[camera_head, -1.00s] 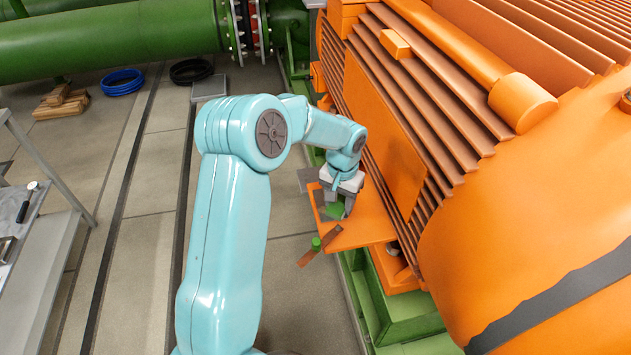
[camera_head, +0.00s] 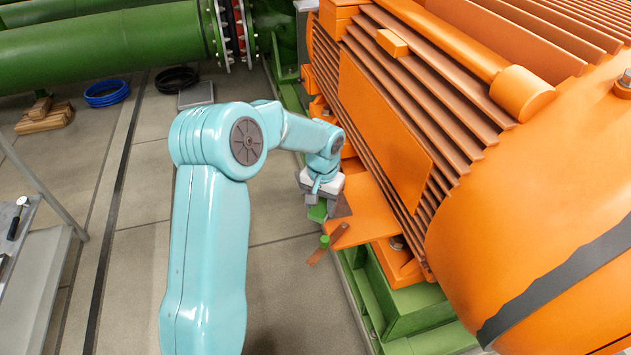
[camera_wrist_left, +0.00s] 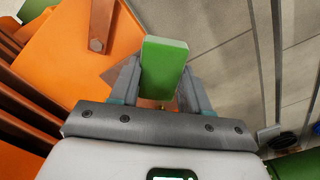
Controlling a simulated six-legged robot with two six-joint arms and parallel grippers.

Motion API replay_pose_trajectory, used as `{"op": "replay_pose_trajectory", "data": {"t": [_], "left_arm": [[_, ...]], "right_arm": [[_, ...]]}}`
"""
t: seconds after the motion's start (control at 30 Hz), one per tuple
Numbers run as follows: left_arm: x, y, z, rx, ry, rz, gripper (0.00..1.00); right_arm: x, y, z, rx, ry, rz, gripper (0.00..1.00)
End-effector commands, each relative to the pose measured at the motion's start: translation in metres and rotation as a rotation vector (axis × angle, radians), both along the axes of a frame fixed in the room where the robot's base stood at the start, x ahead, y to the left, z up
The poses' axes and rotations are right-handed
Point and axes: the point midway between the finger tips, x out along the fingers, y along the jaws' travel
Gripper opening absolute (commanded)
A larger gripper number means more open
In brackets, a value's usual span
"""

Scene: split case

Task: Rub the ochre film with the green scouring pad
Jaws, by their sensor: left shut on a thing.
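My left gripper (camera_head: 318,206) is shut on the green scouring pad (camera_wrist_left: 164,62), which sticks out between the fingers in the left wrist view. In the head view the pad (camera_head: 317,212) shows as a small green block below the jaws, at the left edge of an orange ledge (camera_head: 366,222). A dull brownish patch (camera_head: 341,206) lies on the ledge just right of the pad, perhaps the ochre film; it also shows beside the left finger in the wrist view (camera_wrist_left: 116,74). Whether the pad touches the ledge is not clear. My right gripper is out of view.
A large finned orange machine (camera_head: 395,120) stands right of the ledge on a green base (camera_head: 405,310). A brown bar (camera_head: 339,232) with a green knob (camera_head: 324,241) is close below the pad. Open floor (camera_head: 285,275) lies left.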

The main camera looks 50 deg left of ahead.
Motion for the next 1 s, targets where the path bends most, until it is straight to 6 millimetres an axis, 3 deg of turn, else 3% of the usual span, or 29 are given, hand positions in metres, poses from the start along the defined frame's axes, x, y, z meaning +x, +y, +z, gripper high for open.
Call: {"op": "replay_pose_trajectory", "data": {"t": [0.17, 1.0], "left_arm": [[0.002, -0.001, 0.025, 0.002, -0.006, 0.000, 0.22], [-0.002, -0.006, 0.082, 0.000, 0.000, -0.005, 0.22]], "right_arm": [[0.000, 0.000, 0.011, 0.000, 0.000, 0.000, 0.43], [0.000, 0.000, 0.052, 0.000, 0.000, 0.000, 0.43]]}}
